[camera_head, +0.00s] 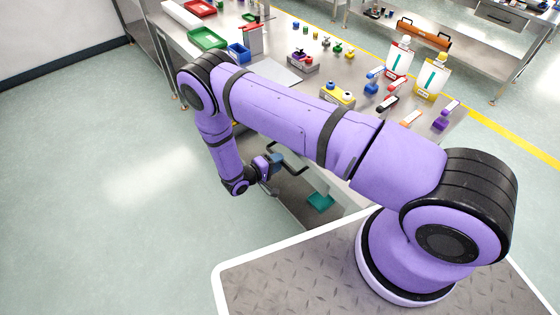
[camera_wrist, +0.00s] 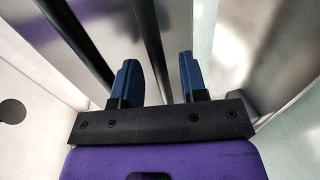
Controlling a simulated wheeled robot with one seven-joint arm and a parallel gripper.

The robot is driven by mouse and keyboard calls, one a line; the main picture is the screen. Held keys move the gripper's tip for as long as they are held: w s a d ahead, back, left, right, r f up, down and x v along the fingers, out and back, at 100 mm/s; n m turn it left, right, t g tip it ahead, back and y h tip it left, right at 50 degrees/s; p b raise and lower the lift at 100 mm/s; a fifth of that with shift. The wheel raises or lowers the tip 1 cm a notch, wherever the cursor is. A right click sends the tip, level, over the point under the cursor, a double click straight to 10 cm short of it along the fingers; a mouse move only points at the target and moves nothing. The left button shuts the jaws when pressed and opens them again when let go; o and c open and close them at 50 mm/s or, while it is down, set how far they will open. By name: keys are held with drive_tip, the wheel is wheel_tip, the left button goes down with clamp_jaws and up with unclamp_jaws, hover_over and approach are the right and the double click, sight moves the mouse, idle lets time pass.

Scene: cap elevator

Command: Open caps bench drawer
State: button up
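The steel caps bench (camera_head: 283,72) runs across the head view, its near side partly behind my arm. A black bar handle (camera_head: 296,168) shows at its near side, below the bench top. My gripper (camera_head: 274,163) is beside this handle. In the wrist view my gripper (camera_wrist: 160,80) has its two blue fingers apart. A dark bar (camera_wrist: 152,45) passes in the gap between them, nearer the left finger. I cannot tell whether either finger touches it. The drawer front is mostly hidden by my arm, and I cannot tell how far the drawer is open.
On the bench top stand a green tray (camera_head: 207,39), a red tray (camera_head: 200,8), a blue bin (camera_head: 239,53), white pouches (camera_head: 398,58) and several small caps and tools. A teal object (camera_head: 320,202) is low beneath the bench. The floor (camera_head: 110,200) at left is clear.

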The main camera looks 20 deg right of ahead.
drive_tip(key=shift+x, duration=0.85)
clamp_jaws()
drive_tip(key=f+v, duration=0.3)
drive_tip(key=v, duration=1.3)
drive_tip(key=a+f+v, duration=0.1)
drive_tip(key=f+v, duration=0.2)
drive_tip(key=v, duration=1.4)
drive_tip(key=shift+s+a+f, duration=0.2)
drive_tip(key=shift+s+a, duration=0.15)
drive_tip(key=shift+a, duration=0.05)
unclamp_jaws()
